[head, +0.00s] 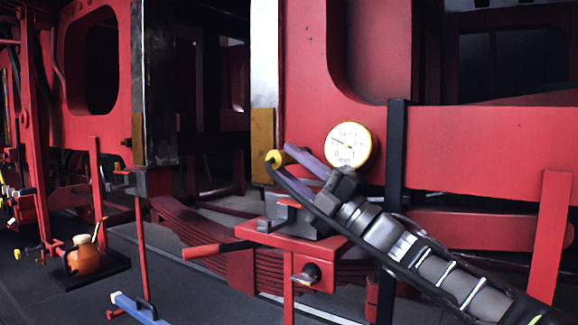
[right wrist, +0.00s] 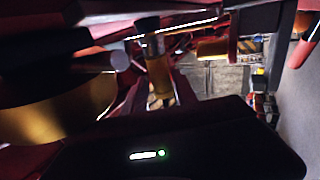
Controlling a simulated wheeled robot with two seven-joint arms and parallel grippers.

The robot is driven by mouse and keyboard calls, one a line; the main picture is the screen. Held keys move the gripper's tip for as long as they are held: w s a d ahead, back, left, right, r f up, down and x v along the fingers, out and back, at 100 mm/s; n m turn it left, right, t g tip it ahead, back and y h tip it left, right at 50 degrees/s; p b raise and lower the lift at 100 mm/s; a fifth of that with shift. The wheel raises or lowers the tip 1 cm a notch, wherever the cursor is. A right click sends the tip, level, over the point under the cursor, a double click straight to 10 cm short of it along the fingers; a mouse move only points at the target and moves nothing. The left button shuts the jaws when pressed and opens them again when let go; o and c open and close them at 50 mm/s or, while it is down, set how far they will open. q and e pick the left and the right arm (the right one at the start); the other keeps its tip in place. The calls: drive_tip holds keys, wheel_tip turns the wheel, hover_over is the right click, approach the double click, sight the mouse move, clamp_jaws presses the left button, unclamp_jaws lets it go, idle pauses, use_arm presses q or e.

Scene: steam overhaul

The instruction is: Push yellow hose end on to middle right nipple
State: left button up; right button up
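My right gripper (head: 279,157) reaches in from the lower right, over a red stand, its fingers pointing up and left. A short yellow piece, which looks like the yellow hose end (head: 276,158), sits between its fingertips, and the gripper appears shut on it. In the right wrist view, a yellow cylinder (right wrist: 158,76) shows near the middle, in dim light. The hose behind the yellow end cannot be made out. I cannot pick out the middle right nipple in either view. My left gripper is not in view.
A round gauge (head: 348,146) with a yellow rim is just right of the fingers. A vise (head: 297,216) on a red stand (head: 290,238) lies below. A red frame (head: 480,140) fills the right background. An orange can (head: 84,258) stands on a black tray at left.

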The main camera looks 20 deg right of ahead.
drive_tip(key=o, duration=0.4)
drive_tip(key=shift+a, duration=0.1)
